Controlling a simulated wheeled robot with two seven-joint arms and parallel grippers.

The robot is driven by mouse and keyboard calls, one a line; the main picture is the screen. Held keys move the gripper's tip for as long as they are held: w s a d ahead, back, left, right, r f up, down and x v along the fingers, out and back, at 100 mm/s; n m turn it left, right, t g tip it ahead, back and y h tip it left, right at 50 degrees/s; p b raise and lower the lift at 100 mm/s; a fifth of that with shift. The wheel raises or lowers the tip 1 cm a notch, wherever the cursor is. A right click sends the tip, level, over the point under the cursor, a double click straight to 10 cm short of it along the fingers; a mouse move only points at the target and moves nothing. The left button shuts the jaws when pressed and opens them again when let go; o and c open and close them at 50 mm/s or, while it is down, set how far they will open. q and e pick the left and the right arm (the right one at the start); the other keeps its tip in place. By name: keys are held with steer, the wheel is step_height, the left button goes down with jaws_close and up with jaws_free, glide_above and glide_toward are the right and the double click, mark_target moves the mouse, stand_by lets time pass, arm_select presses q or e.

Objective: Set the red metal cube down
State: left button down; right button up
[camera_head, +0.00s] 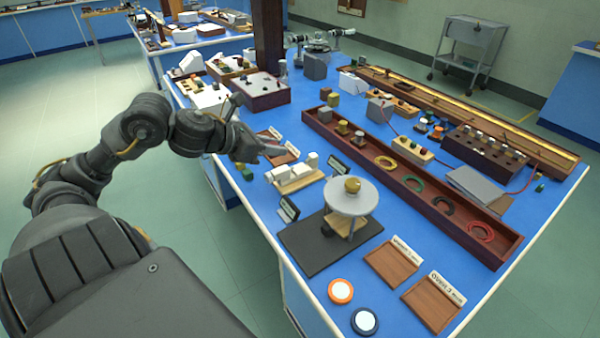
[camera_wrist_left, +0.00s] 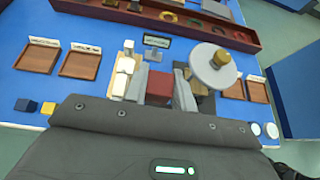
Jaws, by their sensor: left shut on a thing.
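My left gripper (camera_head: 274,150) reaches in from the left over the near left part of the blue bench. In the left wrist view, the left gripper (camera_wrist_left: 160,92) is shut on the dark red metal cube (camera_wrist_left: 158,86), which sits between its two grey fingers. In the head view I cannot make the cube out clearly at the fingers. Two wooden trays with white labels lie near the gripper; in the wrist view one is at far left (camera_wrist_left: 37,58) and the other beside it (camera_wrist_left: 79,65). My right gripper is not in view.
A rack of white blocks (camera_head: 297,182) stands close to the gripper. A round white platform (camera_head: 350,203) with a brass piece stands on a black mat (camera_head: 300,247). A long dark red trough (camera_head: 410,190) runs behind. Two more labelled wooden trays (camera_head: 393,268) lie at front right.

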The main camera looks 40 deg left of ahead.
arm_select(q)
steer(key=shift+a+r, duration=0.5)
steer(key=shift+a, duration=0.05)
steer(key=shift+w, duration=0.2)
steer(key=shift+n, duration=0.3)
steer(key=w+f+p, duration=0.1)
steer(key=w+f, duration=0.2)
steer(key=w, duration=0.1)
steer(key=w+a+f+p, duration=0.1)
steer(key=w+f, duration=0.1)
steer(key=w, duration=0.2)
steer(key=w+a+f+p, duration=0.1)
steer(key=w+f, duration=0.2)
steer(key=w, duration=0.1)
steer(key=shift+w+f, duration=0.2)
steer(key=shift+f, duration=0.15)
steer(key=shift+w+f, duration=0.2)
steer(key=shift+f, duration=0.15)
steer(key=shift+w+f, duration=0.3)
step_height(320, 180, down, 3)
steer(key=shift+r+p, duration=0.1)
steer(key=shift+p, duration=0.7)
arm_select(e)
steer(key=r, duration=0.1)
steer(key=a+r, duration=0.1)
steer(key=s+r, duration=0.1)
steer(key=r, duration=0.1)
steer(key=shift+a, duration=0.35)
